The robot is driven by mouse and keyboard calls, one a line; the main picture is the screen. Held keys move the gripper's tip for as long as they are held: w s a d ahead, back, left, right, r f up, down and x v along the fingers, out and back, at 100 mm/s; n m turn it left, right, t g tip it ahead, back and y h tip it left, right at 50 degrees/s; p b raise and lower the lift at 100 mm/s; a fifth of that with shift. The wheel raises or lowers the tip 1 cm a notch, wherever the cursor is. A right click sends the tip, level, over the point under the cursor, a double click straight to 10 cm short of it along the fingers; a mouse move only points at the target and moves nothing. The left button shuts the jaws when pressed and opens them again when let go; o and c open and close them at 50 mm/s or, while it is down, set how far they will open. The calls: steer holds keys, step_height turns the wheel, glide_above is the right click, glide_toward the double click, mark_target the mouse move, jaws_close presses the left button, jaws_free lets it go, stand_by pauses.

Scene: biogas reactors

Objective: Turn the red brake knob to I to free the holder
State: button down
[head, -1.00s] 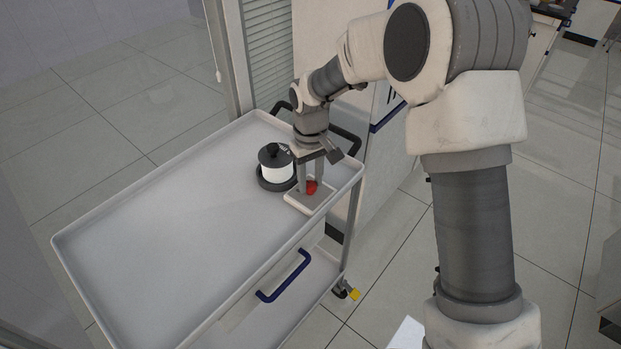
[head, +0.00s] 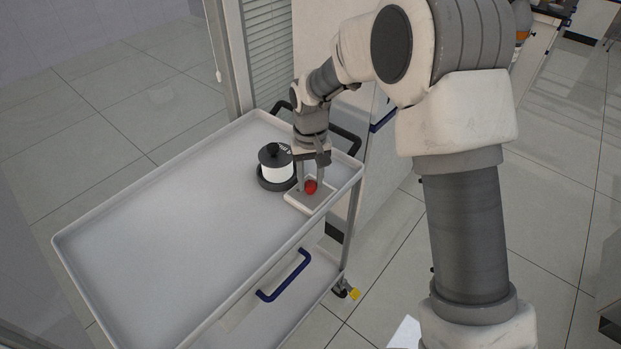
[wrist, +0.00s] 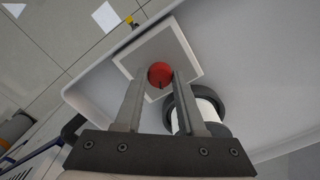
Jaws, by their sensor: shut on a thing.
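The red brake knob (head: 311,187) sits on a square pale plate (head: 299,202) at the right end of the trolley top. In the wrist view the knob (wrist: 160,73) lies between the fingertips, with a small dark mark at its near edge. My gripper (head: 312,184) points down over the plate and is shut on the knob; it also shows in the wrist view (wrist: 159,77). The holder (head: 277,186), a dark round base with a white cylinder and black lid (head: 274,154), stands beside the plate. Markings I and O are too small to read.
The white trolley top (head: 170,230) has a raised rim and is clear to the left. A black push handle (head: 345,139) is behind my gripper. A cabinet stands behind.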

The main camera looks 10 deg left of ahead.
mark_target(311, 184)
steer(key=c, duration=0.5)
jaws_free()
steer(key=shift+r, duration=0.1)
step_height(311, 184, up, 17)
steer(key=p, duration=0.2)
steer(key=shift+r+p, duration=0.2)
steer(key=shift+p, duration=0.15)
